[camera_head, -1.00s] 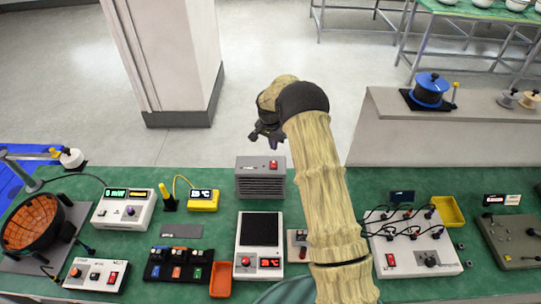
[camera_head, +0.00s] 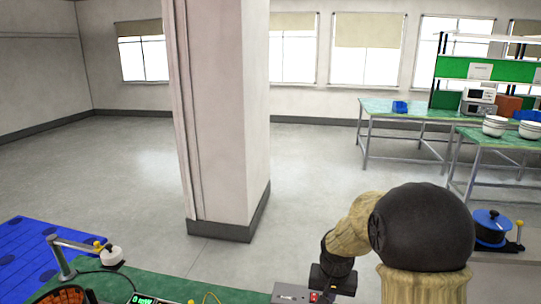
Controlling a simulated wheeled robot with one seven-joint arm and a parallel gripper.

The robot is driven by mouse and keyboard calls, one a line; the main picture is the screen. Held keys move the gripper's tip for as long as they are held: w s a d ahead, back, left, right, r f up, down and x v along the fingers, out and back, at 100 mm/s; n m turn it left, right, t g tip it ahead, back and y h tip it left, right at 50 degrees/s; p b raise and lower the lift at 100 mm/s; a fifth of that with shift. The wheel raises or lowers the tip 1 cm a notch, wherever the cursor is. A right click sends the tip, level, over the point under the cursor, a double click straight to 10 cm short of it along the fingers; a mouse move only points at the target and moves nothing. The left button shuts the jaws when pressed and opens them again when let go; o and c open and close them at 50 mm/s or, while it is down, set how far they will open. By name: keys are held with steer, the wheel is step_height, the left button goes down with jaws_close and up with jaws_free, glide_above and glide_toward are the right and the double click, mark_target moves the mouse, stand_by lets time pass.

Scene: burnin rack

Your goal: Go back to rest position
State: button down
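My arm rises at the lower right of the head view, with a large black joint and tan sleeved links. My gripper (camera_head: 333,281) is the dark end of the arm, low in the picture and pointing down, in front of the grey box (camera_head: 293,293) with a red switch at the near bench. Its fingers are too small and dark to read. I see nothing held in it.
A pale pillar (camera_head: 222,120) stands on the open floor beyond the bench. The green bench (camera_head: 150,284) shows only at the bottom edge, with a lamp arm (camera_head: 75,245) at left. Green tables (camera_head: 420,111) stand far right.

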steer(key=s+n+b, duration=0.1)
steer(key=s+n, duration=0.2)
steer(key=s, duration=1.3)
steer(key=shift+s+r, duration=0.35)
steer(key=shift+r, duration=0.1)
steer(key=shift+d, duration=0.1)
